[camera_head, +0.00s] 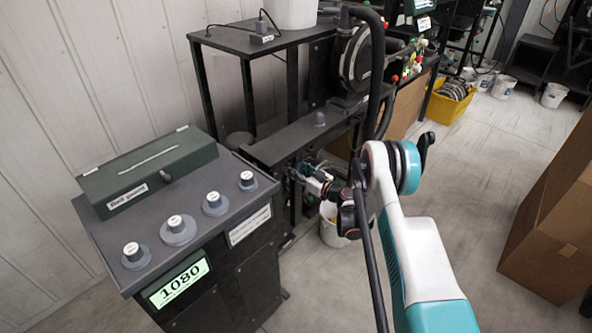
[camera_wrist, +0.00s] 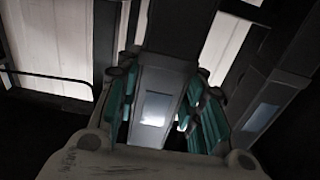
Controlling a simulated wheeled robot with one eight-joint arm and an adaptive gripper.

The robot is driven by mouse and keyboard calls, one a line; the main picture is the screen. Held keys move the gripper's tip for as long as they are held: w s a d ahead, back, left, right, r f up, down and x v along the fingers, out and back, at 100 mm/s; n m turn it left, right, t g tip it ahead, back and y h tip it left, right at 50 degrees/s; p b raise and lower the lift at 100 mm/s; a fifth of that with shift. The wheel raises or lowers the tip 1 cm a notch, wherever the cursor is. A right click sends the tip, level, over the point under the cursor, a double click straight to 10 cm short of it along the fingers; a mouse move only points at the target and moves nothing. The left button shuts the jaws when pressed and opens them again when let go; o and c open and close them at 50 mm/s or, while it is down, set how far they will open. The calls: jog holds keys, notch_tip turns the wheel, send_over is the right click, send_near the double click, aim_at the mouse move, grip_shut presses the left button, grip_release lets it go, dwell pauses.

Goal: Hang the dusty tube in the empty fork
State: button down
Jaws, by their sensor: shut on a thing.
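My gripper (camera_head: 300,171) is low at the front of the dark machine, just under its bench ledge. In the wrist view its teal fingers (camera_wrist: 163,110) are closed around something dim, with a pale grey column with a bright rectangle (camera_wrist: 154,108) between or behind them. I cannot tell if the held thing is the dusty tube. A round black seed meter (camera_head: 357,58) stands on the machine above. A black hose (camera_head: 376,75) arches over it and hangs down on its right. I cannot make out the empty fork; the area around the gripper is small and cluttered.
A dark cabinet (camera_head: 192,262) with several grey knobs, a green box (camera_head: 150,172) and a display reading 1080 (camera_head: 179,282) stands left of the gripper. A white bucket (camera_head: 332,232) is on the floor below it. Cardboard boxes (camera_head: 548,215) stand right; floor between is clear.

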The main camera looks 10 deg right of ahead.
jog(key=c, duration=1)
grip_release()
jog(key=v, duration=0.7)
jog(key=shift+s+d, duration=0.1)
jog(key=shift+s, duration=0.1)
